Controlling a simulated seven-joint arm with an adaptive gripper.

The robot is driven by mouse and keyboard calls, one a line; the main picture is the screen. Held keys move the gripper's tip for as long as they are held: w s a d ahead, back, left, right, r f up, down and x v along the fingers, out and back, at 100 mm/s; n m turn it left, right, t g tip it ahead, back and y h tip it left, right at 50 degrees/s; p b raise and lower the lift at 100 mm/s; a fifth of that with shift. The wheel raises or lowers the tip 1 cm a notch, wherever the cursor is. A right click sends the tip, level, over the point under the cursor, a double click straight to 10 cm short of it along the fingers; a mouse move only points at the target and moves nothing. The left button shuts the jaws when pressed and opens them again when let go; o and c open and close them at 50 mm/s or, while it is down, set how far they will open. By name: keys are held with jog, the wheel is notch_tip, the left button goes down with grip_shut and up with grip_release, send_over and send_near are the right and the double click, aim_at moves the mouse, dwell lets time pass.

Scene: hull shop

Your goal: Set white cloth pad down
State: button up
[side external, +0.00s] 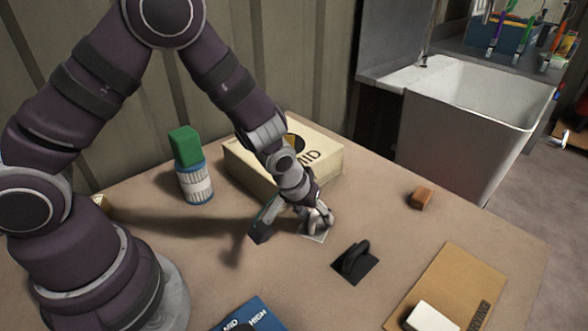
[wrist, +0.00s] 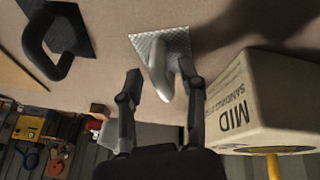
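The white cloth pad shows in the wrist view (wrist: 160,43) as a quilted pale square with a smooth white raised grip standing on it.
A black pad with a handle (side external: 355,262) lies to the right of the white pad. A box marked MID (side external: 325,166) stands just behind. A green-capped bottle (side external: 193,180) is at left, a brown block (side external: 422,198) at right, a cardboard sheet (side external: 462,285) in front right.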

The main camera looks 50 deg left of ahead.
jog(key=s+a+r+m, duration=0.2)
jog(key=s+a+r, duration=0.1)
jog(key=s+r, duration=0.4)
jog(key=s+a+r+m, duration=0.2)
jog(key=s+r, duration=0.5)
jog(key=r, duration=0.5)
jog(key=shift+s+a+r+m+t, duration=0.3)
jog(key=shift+s+a+m, duration=0.05)
jog(key=shift+a+m, duration=0.1)
